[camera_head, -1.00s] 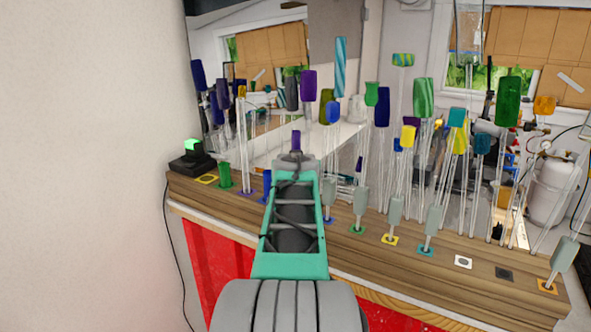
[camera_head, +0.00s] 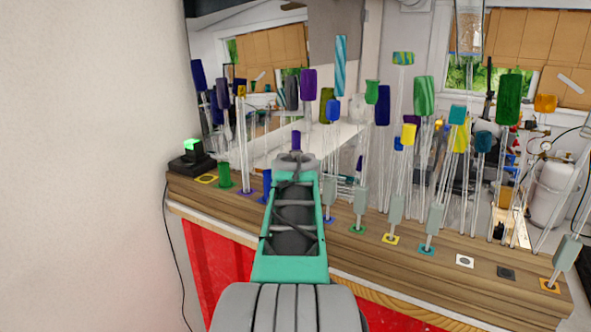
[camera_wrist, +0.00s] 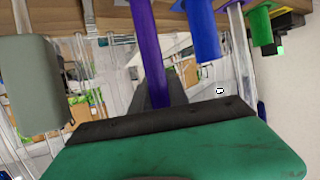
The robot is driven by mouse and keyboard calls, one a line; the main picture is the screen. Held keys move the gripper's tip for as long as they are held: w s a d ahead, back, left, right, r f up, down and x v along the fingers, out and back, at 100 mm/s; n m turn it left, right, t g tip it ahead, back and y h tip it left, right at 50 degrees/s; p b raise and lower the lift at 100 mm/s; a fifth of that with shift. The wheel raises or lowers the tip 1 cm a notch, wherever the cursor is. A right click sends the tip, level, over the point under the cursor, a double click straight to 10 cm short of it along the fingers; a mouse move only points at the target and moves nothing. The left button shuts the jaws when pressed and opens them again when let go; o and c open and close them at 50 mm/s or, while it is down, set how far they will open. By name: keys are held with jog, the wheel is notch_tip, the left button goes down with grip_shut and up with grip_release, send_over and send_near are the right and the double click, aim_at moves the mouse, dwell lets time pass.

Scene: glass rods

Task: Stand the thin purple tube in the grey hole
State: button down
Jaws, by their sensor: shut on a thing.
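The thin purple tube (camera_wrist: 149,45) runs down from the top edge of the wrist view to my gripper (camera_wrist: 160,103). My gripper is shut on it. In the head view, a short purple end (camera_head: 296,140) sticks up just beyond the end of my arm; my fingers and the rest of the tube are hidden there. The tube's lower end is out of the wrist view, so I cannot tell whether it sits in a hole. The grey hole is on a dark grey square (camera_head: 507,272) near the right end of the wooden bench (camera_head: 440,270), far right of my gripper, with nothing in it.
A short blue tube (camera_wrist: 203,30) and a green tube (camera_wrist: 258,25) stand beside the purple one. A grey-green sleeve (camera_wrist: 37,85) is close on the other side. Several tall clear rods with coloured tops crowd the bench's back. A white square (camera_head: 465,261) is empty.

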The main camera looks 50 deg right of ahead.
jog(key=shift+f+b, duration=0.4)
jog(key=shift+f, duration=0.05)
jog(key=c, duration=1.6)
grip_release()
jog(key=shift+o, duration=0.2)
jog(key=b+v, duration=0.3)
jog(key=v, duration=0.8)
jog(key=shift+b, duration=0.35)
